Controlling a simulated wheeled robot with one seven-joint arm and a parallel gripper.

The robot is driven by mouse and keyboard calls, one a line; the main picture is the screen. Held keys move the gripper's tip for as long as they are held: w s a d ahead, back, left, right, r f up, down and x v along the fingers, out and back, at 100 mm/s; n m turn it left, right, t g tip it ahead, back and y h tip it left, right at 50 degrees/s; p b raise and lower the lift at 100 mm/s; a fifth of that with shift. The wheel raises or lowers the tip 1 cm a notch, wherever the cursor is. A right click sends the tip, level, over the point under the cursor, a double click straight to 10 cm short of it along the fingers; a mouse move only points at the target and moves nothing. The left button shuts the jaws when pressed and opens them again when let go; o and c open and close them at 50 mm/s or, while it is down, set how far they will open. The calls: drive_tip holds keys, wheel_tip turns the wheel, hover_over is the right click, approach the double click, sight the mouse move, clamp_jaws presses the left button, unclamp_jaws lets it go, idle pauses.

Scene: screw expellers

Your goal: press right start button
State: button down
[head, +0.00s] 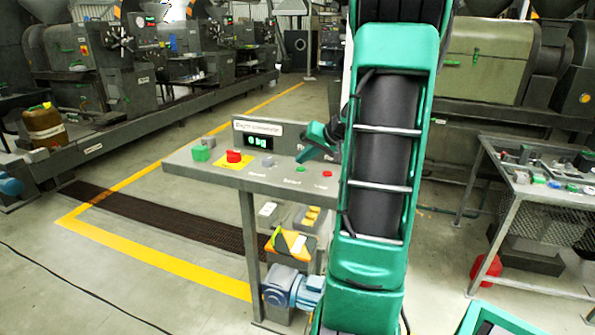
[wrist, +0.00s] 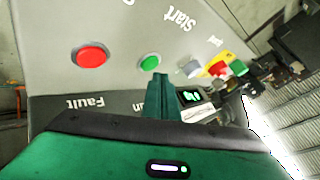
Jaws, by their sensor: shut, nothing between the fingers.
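The grey control panel (head: 222,172) has a small round green button (head: 300,170) right of its middle, which also shows in the wrist view (wrist: 150,62). A red button (head: 326,173) sits to its right and appears left of it in the wrist view (wrist: 90,57). The word Start is printed on the panel beyond the green button in the wrist view. My gripper (head: 303,155) is shut and empty over the panel, with its fingertips (wrist: 160,80) close to the green button. I cannot tell whether they touch.
A grey knob (head: 267,162), a red emergency stop (head: 234,156) on yellow and a green block (head: 201,153) stand left on the panel. A lit display (head: 260,141) rises at its back edge. A mesh cart (head: 540,190) stands right. Floor left of the panel is mostly clear.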

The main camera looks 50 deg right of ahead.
sight(303, 170)
drive_tip(key=shift+f, duration=0.2)
drive_tip(key=shift+f, duration=0.2)
drive_tip(key=shift+s+f, duration=0.1)
drive_tip(key=shift+f, duration=0.35)
idle(0.7)
drive_tip(key=shift+r, duration=0.15)
idle(0.3)
drive_tip(key=shift+r, duration=0.75)
drive_tip(key=shift+r, duration=2.5)
drive_tip(key=shift+a, duration=0.1)
